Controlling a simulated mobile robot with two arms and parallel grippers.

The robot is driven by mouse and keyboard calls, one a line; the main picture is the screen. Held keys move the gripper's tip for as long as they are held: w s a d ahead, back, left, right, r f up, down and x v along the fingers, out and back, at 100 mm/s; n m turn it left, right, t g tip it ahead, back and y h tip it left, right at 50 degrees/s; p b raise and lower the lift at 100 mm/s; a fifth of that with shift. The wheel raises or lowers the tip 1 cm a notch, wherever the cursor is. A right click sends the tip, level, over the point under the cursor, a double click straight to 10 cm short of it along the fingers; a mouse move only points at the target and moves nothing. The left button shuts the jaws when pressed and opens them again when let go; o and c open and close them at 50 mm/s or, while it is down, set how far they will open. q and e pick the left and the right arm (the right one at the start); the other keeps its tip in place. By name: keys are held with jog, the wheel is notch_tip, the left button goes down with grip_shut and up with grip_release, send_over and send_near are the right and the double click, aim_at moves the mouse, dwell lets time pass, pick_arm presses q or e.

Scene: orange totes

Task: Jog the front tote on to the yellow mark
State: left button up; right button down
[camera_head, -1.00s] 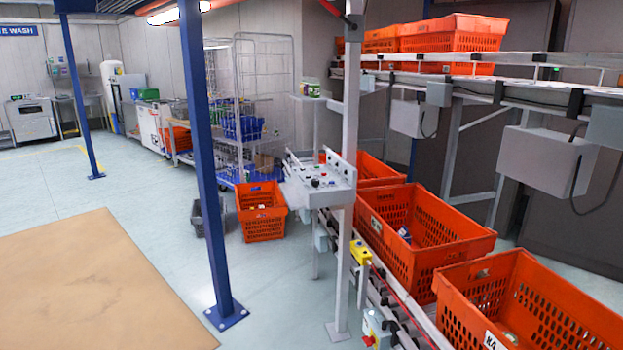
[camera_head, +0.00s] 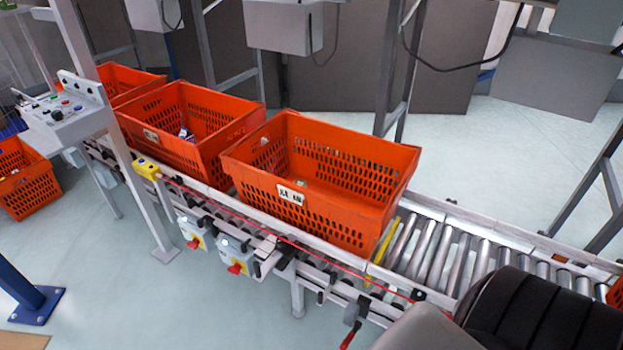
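The front tote (camera_head: 262,196) is an orange perforated crate with a white label. The yellow mark (camera_head: 386,240) is a thin stripe across the rollers, close beside the tote's right end. I cannot tell whether the tote's base touches the mark. Neither of my grippers shows in this view.
Bare rollers (camera_head: 432,250) lie right of the mark. More orange totes (camera_head: 207,150) stand behind on the left. A grey control panel (camera_head: 65,113) with buttons, a yellow box (camera_head: 146,168) and switch boxes with red knobs (camera_head: 233,252) sit along the near side.

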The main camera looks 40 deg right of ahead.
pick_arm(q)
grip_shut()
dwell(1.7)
